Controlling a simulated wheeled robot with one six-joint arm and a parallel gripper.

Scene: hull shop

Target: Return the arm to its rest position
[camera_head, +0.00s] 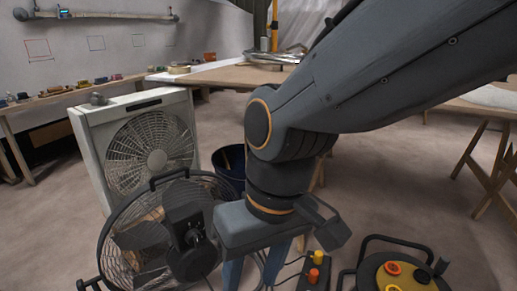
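My arm, dark grey with orange rings, reaches from the upper right down to the middle of the view. Its wrist points down, and my gripper (254,272) hangs at the lower middle, just right of a black round fan (185,230). Two blue-grey fingers stand apart with a gap between them, so the gripper looks open. I see nothing held in the gap, though the fingertips are cut off by the bottom edge. Cables show around and behind the fingers.
A white box fan (95,150) stands behind the round fan. A dark blue bin (228,165) is behind the wrist. A control box (315,272) and a cable reel (408,270) lie lower right. A wooden table (215,76) and trestle (490,170) stand farther back. Open floor (400,190) lies right.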

